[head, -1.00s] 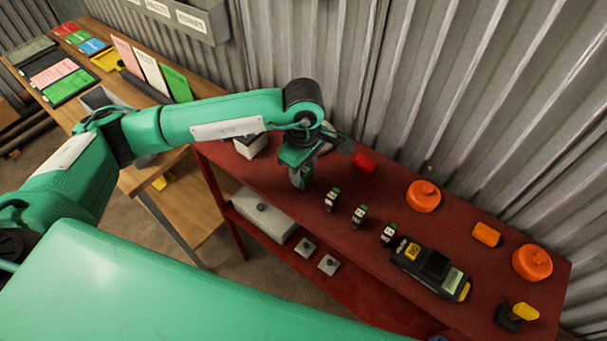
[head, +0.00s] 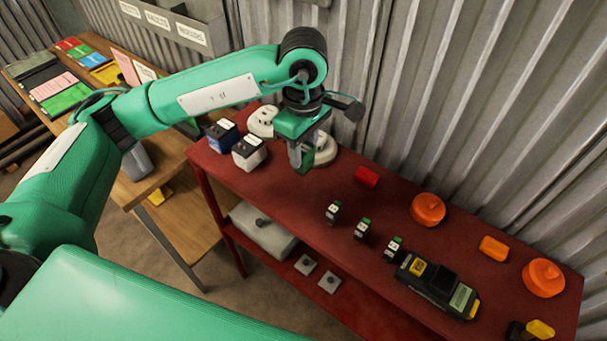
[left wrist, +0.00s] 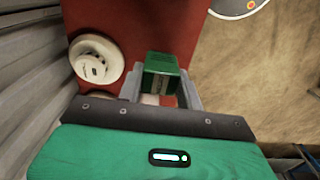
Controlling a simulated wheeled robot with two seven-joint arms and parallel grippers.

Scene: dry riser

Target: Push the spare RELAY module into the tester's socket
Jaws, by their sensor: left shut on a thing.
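My left gripper (head: 301,160) is shut on a green block-shaped module (left wrist: 160,75), held between its fingers above the red bench (head: 290,207). Whether it bears a RELAY label cannot be read. In the head view the module shows only as a small green patch at the fingertips. The black tester (head: 437,285) with a yellow label and a pale screen lies on the bench to the right of the gripper. Its socket cannot be made out clearly. Three small black-and-white modules (head: 362,229) with green tops stand in a row between gripper and tester. My right gripper is not in view.
A blue-and-black block (head: 222,136), a white-and-black block (head: 249,152) and round white parts (head: 263,121) stand near the gripper. A red block (head: 367,177) and orange round pieces (head: 427,209) lie along the back. A corrugated wall (head: 440,90) rises behind the bench.

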